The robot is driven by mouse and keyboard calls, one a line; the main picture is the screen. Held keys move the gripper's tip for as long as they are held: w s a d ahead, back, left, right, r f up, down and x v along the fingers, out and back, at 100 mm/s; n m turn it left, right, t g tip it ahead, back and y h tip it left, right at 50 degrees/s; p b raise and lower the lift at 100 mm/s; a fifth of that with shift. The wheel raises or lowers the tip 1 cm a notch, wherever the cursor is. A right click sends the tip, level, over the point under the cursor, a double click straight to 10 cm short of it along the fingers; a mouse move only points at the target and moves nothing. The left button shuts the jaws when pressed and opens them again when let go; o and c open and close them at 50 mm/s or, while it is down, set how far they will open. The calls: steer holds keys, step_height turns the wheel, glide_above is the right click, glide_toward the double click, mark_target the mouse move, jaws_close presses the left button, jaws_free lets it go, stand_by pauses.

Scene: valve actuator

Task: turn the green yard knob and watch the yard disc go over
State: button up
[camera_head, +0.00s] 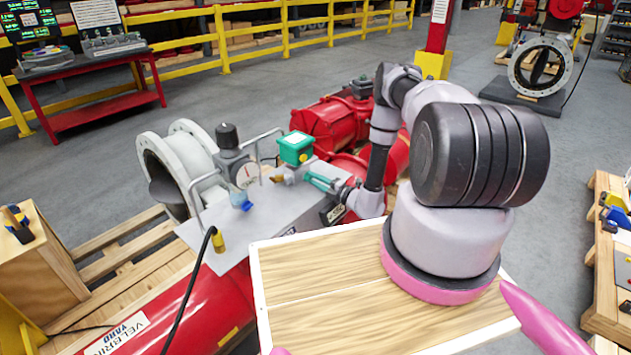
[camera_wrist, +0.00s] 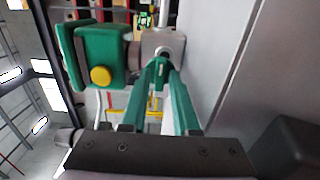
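In the wrist view the green housing (camera_wrist: 103,55) shows a round yellow spot and lies left of my fingers. I cannot tell which green part is the yard knob. My gripper (camera_head: 308,176) points left, just below the housing; its teal fingers (camera_wrist: 161,72) converge at a grey fitting (camera_wrist: 163,44). A small green part shows at the tips, but whether it is gripped is unclear. A pale flanged valve (camera_head: 158,160) stands at left, with a dark disc (camera_head: 172,193) partly visible in its bore.
A black-topped regulator (camera_head: 228,136) with a gauge (camera_head: 248,174) and bent grey tubes stands left of the gripper. A red pipe labelled YARD (camera_head: 195,310) lies on a wooden pallet (camera_head: 125,250). A wooden box (camera_head: 38,265) is at left.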

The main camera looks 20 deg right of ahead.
jaws_close()
